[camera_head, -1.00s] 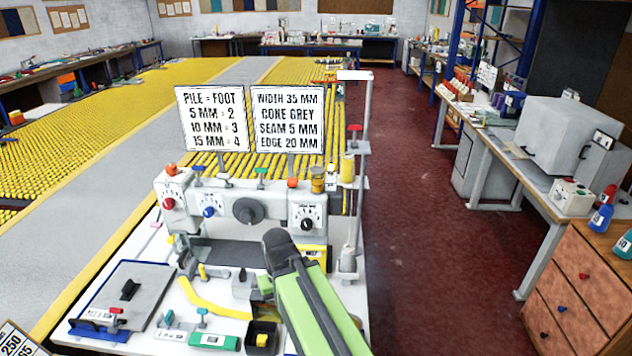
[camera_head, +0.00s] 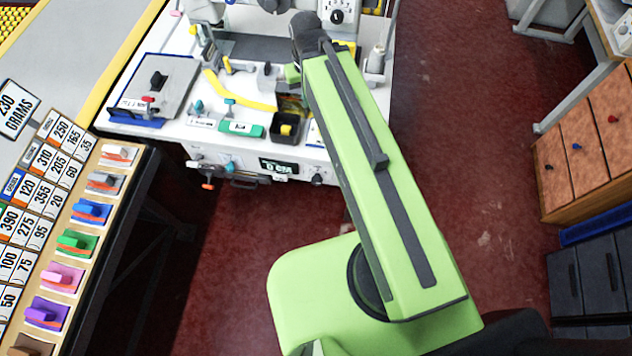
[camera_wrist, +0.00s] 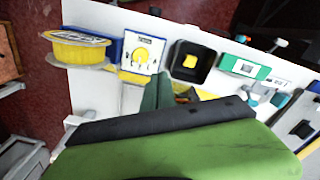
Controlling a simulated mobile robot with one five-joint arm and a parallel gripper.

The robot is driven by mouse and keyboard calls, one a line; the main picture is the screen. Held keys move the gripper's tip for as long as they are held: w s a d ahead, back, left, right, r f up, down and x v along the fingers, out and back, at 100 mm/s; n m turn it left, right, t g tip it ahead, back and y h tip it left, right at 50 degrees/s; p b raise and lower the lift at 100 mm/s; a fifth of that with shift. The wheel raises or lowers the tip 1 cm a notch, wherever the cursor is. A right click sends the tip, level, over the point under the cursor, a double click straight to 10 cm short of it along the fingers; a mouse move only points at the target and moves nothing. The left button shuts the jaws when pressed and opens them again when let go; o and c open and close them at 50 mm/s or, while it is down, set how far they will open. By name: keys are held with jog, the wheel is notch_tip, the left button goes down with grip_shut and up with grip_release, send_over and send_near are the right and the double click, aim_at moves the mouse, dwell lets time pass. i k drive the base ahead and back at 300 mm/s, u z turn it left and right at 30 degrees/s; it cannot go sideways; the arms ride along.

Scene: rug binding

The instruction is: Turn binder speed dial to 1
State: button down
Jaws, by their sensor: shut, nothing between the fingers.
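The white binder machine stands on a white table, its top cut off in the head view. A dial with a black knob (camera_head: 337,17) shows on its face at the top edge; its marks are too small to read. I cannot tell which dial is the speed dial. In the wrist view, a blue-edged white panel (camera_wrist: 144,44) with a yellow round part lies beside a yellow reel (camera_wrist: 78,48). My gripper (camera_wrist: 157,82) is shut and empty over the table front. In the head view my arm hides part of the machine and table.
A black bin (camera_head: 286,128) with a yellow piece and a green box (camera_head: 242,129) lie near the table front. A grey plate (camera_head: 172,80) lies to their left. A rack of coloured blocks (camera_head: 83,211) is at left, drawers (camera_head: 590,145) at right. Red floor is between.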

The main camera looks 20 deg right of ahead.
aim_at(316, 180)
jog(key=u, duration=1.35)
jog(key=k, duration=2.05)
jog(key=u, duration=1.2)
jog(key=i, duration=1)
